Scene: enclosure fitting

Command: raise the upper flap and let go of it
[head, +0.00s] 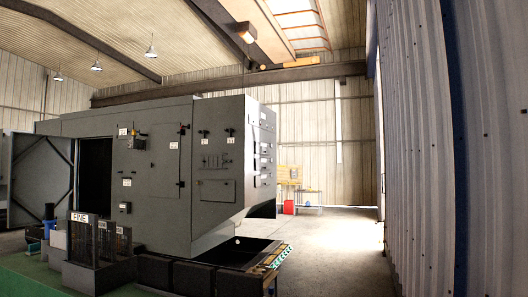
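A large grey enclosure (155,215) stands at the left and middle of the head view. Its angled front face carries a rectangular panel (215,191) low down, slots (214,161) above it and two small dark handles (204,133) near the top. The narrow right face holds several small dark fittings (265,148) one above another. A tall rectangular panel (172,160) is on the long side. I cannot tell which of these is the upper flap, and none visibly stands raised. Neither of my grippers shows.
A hinged door (40,180) stands open at the left beside a dark opening. Mesh guards (112,242) and a low dark tray (243,252) sit at the enclosure's foot. Open concrete floor (335,250) lies to the right, bounded by a corrugated wall (415,150).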

